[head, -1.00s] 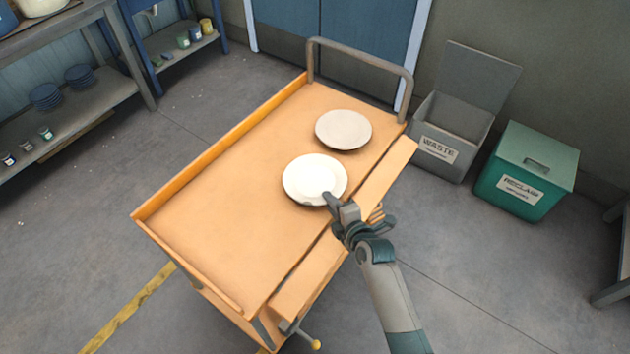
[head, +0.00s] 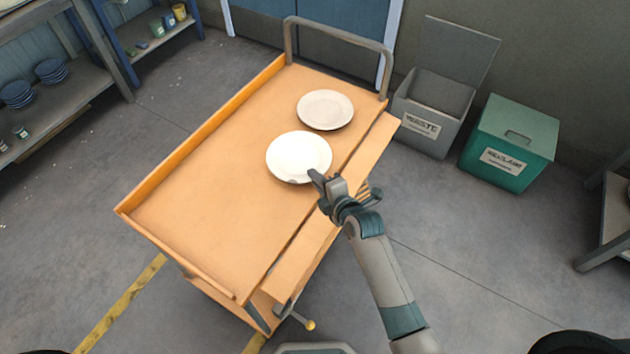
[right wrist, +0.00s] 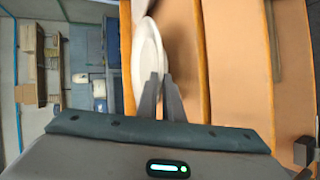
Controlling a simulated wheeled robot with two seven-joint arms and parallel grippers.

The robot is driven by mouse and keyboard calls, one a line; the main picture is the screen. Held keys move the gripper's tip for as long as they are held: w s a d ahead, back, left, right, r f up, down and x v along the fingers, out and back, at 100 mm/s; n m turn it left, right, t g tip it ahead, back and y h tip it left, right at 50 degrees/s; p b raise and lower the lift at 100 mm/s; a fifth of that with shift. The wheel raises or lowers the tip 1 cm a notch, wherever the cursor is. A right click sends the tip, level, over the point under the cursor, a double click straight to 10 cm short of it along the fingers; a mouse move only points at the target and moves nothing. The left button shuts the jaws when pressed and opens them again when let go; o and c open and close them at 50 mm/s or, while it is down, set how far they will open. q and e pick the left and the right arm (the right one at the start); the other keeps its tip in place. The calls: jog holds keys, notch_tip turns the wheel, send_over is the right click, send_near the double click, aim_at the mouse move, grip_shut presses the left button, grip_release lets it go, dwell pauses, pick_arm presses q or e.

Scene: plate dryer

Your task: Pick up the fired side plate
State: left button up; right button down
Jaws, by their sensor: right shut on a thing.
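Two pale plates are at the far right part of the wooden trolley top (head: 200,190). The nearer one, a smooth white plate (head: 298,152), is gripped at its near right rim by my right gripper (head: 318,180). The farther plate (head: 325,109) is a duller grey-white and stands apart from the gripper. In the right wrist view, my right gripper's fingers (right wrist: 161,84) close on the rim of the white plate (right wrist: 148,48), seen nearly edge-on. I cannot tell whether it is clear of the trolley top. My left gripper is out of view.
The trolley has a raised orange edge (head: 200,135) on the left and a grey handle (head: 338,32) at the far end. A grey waste bin (head: 430,112) and a green reclaim bin (head: 510,145) stand to the right. The near trolley top is clear.

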jog(key=shift+w+d+r+b, duration=0.1)
jog(key=shift+d+r+b, duration=0.1)
jog(key=shift+r, duration=0.45)
jog(key=shift+w+d+r+b, duration=0.1)
jog(key=shift+d+r+b, duration=0.1)
jog(key=shift+r, duration=0.4)
jog(key=w+d+r+b, duration=0.2)
jog(key=d+r, duration=0.4)
jog(key=d, duration=0.4)
jog(key=shift+w+r+b, duration=0.3)
jog(key=shift+w+b, duration=0.1)
jog(key=shift+w, duration=0.45)
